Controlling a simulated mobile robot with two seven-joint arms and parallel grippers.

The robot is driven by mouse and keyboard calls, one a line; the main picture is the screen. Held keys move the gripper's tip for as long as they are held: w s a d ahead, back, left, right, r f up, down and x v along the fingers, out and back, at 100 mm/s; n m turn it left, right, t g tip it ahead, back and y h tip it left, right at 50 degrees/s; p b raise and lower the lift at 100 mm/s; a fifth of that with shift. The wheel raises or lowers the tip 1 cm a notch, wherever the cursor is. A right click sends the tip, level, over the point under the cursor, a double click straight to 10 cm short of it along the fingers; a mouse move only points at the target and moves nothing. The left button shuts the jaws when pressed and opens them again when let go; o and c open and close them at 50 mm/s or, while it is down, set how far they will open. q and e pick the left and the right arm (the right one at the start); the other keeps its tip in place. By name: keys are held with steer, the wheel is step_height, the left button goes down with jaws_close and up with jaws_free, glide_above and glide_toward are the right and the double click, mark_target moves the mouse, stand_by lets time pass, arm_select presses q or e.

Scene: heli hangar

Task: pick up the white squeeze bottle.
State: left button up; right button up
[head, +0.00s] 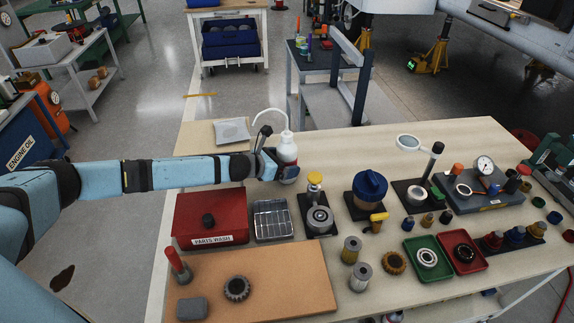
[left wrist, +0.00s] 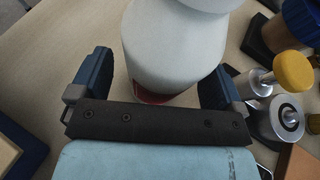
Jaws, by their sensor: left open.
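The white squeeze bottle (head: 287,152) stands upright near the back of the workbench in the head view, with a thin curved spout on top. In the left wrist view the bottle (left wrist: 172,50) fills the middle, with a red band near its base. My left gripper (head: 273,166) is at the bottle's left side. Its two blue fingers (left wrist: 160,82) are open, one on each side of the bottle, with visible gaps. The bottle's top is cut off in the wrist view. My right gripper does not show.
A red parts-wash box (head: 191,219) and a wire-like metal tray (head: 273,226) lie in front of my left arm. A dispenser with a yellow knob (head: 315,178) stands close to the bottle's right. A grey pouch (head: 231,131) lies behind my arm. The bench behind the bottle is clear.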

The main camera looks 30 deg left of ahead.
arm_select(q)
steer(key=c, duration=0.8)
steer(key=shift+r, duration=0.1)
